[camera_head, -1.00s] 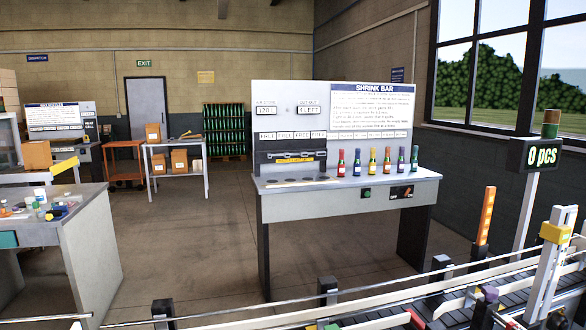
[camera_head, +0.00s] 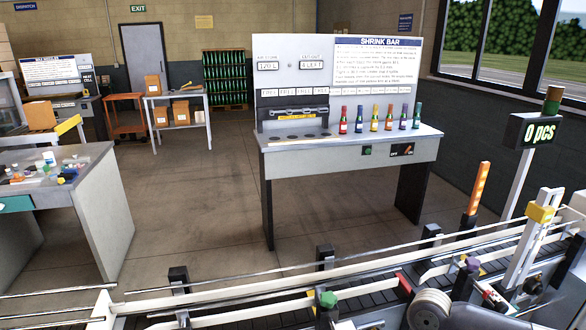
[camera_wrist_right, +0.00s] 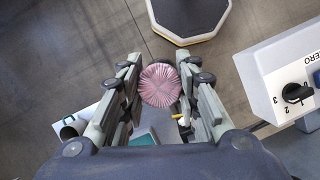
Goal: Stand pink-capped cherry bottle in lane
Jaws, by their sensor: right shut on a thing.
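In the right wrist view, my right gripper (camera_wrist_right: 160,88) is shut on the pink-capped bottle. Its round, pleated pink cap (camera_wrist_right: 160,85) faces the camera between the two fingers. The cap hides the bottle's body and contents. Dark floor shows beyond it. In the head view, neither this bottle nor a gripper shows. The conveyor (camera_head: 250,302) runs along the bottom, with pale guide rails (camera_head: 200,286) bounding its lanes. A green-topped piece (camera_head: 327,299) and a purple-topped piece (camera_head: 472,264) stand along it. My left gripper is in neither view.
The shrink bar bench (camera_head: 350,148) stands beyond the conveyor with several coloured bottles (camera_head: 374,118). A grey table (camera_head: 100,190) with small items is at left. An orange beacon (camera_head: 478,188) and counter post (camera_head: 517,180) stand at right. A dial box (camera_wrist_right: 285,80) is right in the wrist view.

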